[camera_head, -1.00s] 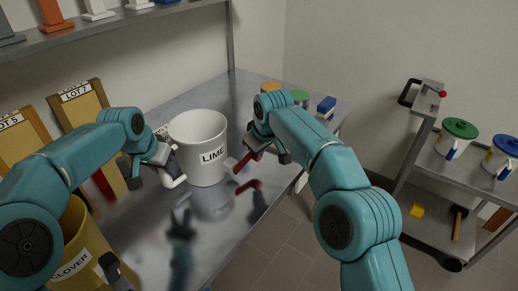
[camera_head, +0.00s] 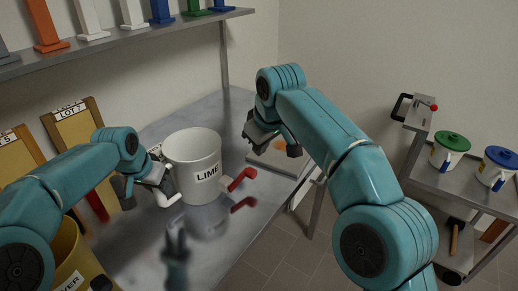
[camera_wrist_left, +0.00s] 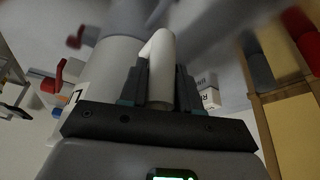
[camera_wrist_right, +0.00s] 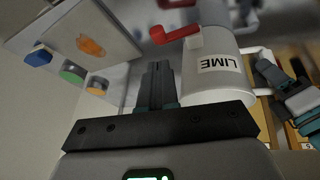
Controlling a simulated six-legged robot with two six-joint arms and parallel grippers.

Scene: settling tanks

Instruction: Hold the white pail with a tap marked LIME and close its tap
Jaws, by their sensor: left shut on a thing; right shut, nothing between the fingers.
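The white pail marked LIME (camera_head: 193,160) stands upright on the grey bench. Its tap, with a red lever (camera_head: 241,179), sticks out at its right side. In the right wrist view, the red lever (camera_wrist_right: 176,33) lies crosswise to the white tap body (camera_wrist_right: 194,42). My left gripper (camera_head: 158,182) is shut on the pail's white handle (camera_head: 171,198); the handle (camera_wrist_left: 159,65) shows between the fingers in the left wrist view. My right gripper (camera_head: 268,147) is shut and empty, beyond the tap and apart from it. In its wrist view, the fingers (camera_wrist_right: 159,82) are together beside the pail.
A yellow pail (camera_head: 76,258) stands at front left, beside LOT boards (camera_head: 78,135) leaning behind my left arm. A shelf (camera_head: 120,38) runs above. A trolley (camera_head: 440,172) with two lidded white pots stands at right. The shiny bench reflects the tap.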

